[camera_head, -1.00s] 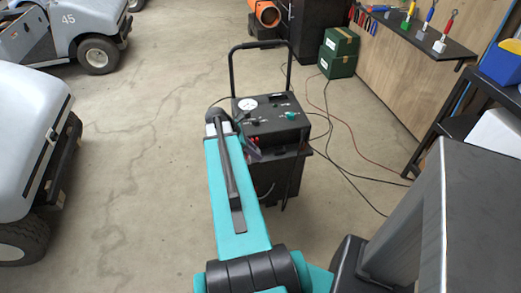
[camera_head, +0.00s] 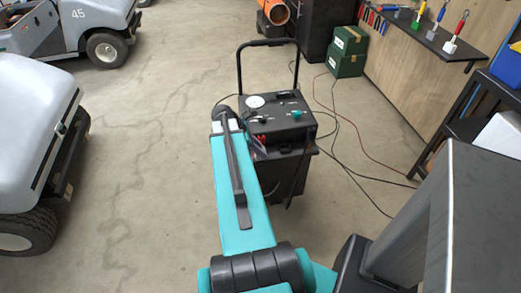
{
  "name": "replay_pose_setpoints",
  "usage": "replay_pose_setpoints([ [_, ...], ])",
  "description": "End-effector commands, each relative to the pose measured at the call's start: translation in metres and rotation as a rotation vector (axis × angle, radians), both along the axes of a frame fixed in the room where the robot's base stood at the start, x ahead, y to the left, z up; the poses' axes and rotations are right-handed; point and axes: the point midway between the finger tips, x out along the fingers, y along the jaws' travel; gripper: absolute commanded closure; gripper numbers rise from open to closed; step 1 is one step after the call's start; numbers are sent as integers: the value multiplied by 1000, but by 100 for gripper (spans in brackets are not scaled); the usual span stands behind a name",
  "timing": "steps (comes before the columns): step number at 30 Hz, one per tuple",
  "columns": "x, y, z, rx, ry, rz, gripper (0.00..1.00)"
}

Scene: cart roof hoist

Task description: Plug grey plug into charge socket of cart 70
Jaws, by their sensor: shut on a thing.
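The teal forearm of my arm (camera_head: 240,195) reaches forward to a dark wrist joint (camera_head: 224,113). My gripper is hidden beyond the wrist and forearm, so I cannot see its jaws. No grey plug can be made out. A pale grey cart (camera_head: 38,120) stands close at the left; no number or charge socket shows on the part in view. Another cart, marked 45 (camera_head: 78,14), stands at the far left. No number 70 is visible.
A black wheeled charger (camera_head: 290,125) with a tall handle and a gauge stands just past my wrist. Dark and red cables run from it across the floor to the right. Green boxes (camera_head: 347,52) and a tool shelf (camera_head: 425,30) line the right. The floor between carts and charger is clear.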

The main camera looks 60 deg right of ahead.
Motion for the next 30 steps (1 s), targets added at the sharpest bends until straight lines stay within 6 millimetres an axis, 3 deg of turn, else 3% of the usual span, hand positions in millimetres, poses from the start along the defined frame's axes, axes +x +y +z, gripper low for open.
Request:
replay_pose_setpoints([
  [17,6,3,0,0,-1,3,100],
  [23,33,16,3,0,-6,17,100],
  [30,87,50,7,5,-14,40,100],
])
